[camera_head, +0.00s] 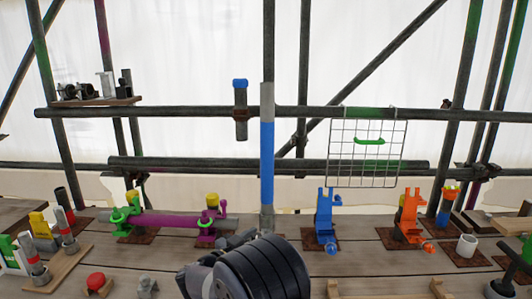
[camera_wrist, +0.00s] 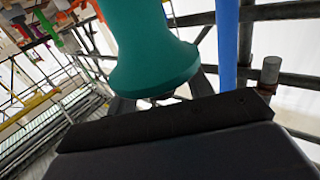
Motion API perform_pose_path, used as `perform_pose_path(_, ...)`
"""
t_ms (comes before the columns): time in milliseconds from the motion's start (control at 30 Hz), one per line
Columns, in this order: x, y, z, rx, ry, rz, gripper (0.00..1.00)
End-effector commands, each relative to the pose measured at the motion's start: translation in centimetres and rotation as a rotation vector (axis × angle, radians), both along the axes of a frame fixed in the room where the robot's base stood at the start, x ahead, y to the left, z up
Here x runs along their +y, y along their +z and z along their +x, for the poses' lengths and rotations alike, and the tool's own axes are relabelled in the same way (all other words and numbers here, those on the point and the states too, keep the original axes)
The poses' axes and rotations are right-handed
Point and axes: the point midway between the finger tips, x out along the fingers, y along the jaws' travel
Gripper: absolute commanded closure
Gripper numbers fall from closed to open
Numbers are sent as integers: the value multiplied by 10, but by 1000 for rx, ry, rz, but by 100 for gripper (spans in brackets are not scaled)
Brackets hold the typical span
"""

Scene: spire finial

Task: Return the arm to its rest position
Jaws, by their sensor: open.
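My arm rises at the bottom centre of the head view, its dark ribbed link close to the camera. My gripper is mostly hidden there. In the wrist view the dark fingers of my gripper (camera_wrist: 160,97) show apart, partly covered by a large teal flared shape (camera_wrist: 150,45). I cannot tell what the teal shape belongs to or whether it touches the fingers. A blue and grey upright pole (camera_head: 267,150) stands behind my arm in the head view. A blue pole also shows in the wrist view (camera_wrist: 228,45).
Scaffold tubes (camera_head: 200,113) cross behind, with a wire grid (camera_head: 367,155) and a small shelf (camera_head: 95,101).

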Motion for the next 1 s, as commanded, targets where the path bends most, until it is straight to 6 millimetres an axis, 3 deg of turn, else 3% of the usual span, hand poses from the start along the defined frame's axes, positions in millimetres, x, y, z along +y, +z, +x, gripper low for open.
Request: perform_pose_path(1000, -2, -4, -1, -1, 690, -1, 51)
